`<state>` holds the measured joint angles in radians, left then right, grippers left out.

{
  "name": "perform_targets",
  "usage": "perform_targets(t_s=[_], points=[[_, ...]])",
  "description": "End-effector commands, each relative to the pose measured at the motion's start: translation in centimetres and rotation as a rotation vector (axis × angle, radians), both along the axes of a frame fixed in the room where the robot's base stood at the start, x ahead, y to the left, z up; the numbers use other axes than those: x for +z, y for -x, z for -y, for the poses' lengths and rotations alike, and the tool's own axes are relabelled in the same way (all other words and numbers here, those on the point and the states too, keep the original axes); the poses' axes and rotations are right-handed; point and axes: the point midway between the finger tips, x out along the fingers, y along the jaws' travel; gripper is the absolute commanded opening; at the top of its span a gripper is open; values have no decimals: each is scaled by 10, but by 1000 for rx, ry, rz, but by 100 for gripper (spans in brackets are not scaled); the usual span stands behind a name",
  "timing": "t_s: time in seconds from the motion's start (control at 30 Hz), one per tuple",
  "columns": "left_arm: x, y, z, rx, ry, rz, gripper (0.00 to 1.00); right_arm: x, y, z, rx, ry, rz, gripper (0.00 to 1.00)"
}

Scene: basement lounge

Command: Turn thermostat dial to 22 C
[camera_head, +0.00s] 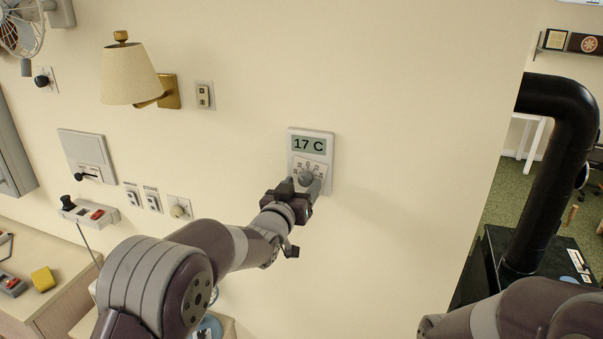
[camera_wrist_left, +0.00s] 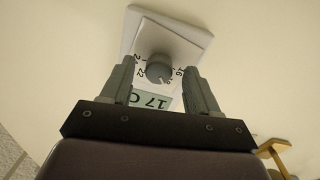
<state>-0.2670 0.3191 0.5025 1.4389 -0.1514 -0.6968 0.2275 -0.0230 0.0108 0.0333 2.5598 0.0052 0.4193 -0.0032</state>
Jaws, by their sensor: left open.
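The thermostat (camera_head: 325,144) is a white plate on the cream wall, and its screen reads 17 C. Its round grey dial (camera_head: 306,178) sits below the screen, with numbers around it. My left gripper (camera_head: 305,187) is at the lower part of the thermostat and partly covers the dial. In the left wrist view the thermostat (camera_wrist_left: 196,36) appears upside down. There the dial (camera_wrist_left: 159,68) lies between the two spread fingers of my left gripper (camera_wrist_left: 161,75), with gaps on both sides. My right arm shows at the lower right of the head view, but its gripper is out of view.
A wall lamp (camera_head: 132,75), a lever switch box (camera_head: 88,155) and small switches (camera_head: 152,201) are on the wall at left. A counter (camera_head: 65,290) stands below them. A black stove pipe (camera_head: 560,150) rises at right. The wall around the thermostat is clear.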

Motion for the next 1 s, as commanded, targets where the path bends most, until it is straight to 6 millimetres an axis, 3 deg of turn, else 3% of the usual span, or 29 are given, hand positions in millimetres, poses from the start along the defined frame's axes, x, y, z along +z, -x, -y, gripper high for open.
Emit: perform_targets(t_s=[0.37,0.57,0.83,1.0], points=[[-1,-10,3,1,0,-1,60,5,0,0,0,0,-1,43],[-1,-9,3,1,0,-1,4,5,0,0,0,0,0,43],[-3,-9,3,1,-17,4,4,0,0,0,0,0,0,43],[-6,-9,3,1,-76,26,4,-15,0,0,0,0,0,43]])
